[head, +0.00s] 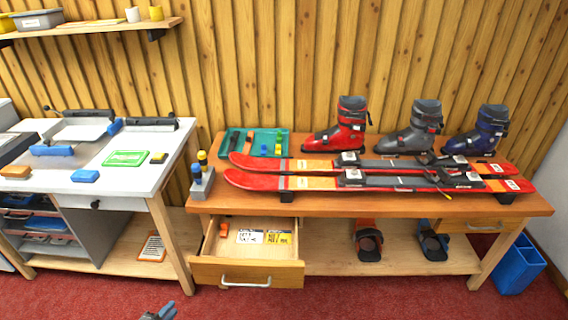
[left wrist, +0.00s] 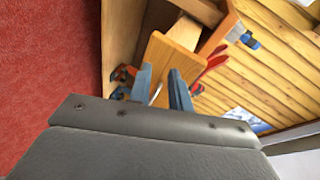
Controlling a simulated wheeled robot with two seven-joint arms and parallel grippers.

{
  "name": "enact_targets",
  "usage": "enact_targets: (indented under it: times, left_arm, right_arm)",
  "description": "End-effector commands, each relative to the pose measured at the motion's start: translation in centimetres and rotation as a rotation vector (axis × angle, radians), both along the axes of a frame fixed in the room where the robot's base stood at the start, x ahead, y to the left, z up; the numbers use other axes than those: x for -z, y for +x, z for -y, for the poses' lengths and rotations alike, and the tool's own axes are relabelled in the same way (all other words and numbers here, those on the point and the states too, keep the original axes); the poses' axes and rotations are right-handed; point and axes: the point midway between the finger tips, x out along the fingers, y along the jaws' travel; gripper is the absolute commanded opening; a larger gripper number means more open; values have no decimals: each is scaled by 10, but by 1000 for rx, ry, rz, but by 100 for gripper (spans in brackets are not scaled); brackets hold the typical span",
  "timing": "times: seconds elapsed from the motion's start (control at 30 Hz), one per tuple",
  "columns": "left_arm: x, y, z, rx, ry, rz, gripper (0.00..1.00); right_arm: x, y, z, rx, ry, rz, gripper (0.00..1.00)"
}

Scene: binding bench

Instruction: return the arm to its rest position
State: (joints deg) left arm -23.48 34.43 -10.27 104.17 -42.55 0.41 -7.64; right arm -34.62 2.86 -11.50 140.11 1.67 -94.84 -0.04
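My left gripper (head: 161,312) shows at the bottom edge of the head view, over the red carpet and apart from the benches. In the left wrist view its two blue-grey fingers (left wrist: 161,84) stand apart with nothing between them. Behind them is the wooden front of a drawer (left wrist: 172,57). The rest of the left arm is hidden below the head view. My right gripper is in neither view.
An open drawer (head: 247,272) juts out of the ski bench (head: 400,205), right of my left gripper. Red skis (head: 265,181) and boots stand on it. A white-topped bench (head: 140,177) is at the left. A blue bin (head: 517,268) stands at the right.

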Motion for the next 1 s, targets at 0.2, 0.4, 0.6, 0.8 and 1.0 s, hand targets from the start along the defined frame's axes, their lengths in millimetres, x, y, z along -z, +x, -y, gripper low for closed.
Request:
enact_targets:
  times: [0.2, 0.4, 0.6, 0.8, 1.0]
  left_arm:
    - [-13, 7, -35, -328, -52, -99, 20]
    - [-20, -8, -44, -614, -138, -230, 20]
    - [-23, -49, -26, -867, -245, -425, 20]
    - [-32, -107, 21, -1053, -348, -675, 20]
    - [-52, -165, 82, -1134, -441, -919, 20]
  right_arm:
    - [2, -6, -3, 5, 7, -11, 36]
    - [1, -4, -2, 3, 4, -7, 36]
    - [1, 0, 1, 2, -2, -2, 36]
    - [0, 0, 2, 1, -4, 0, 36]
    - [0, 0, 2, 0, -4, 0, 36]
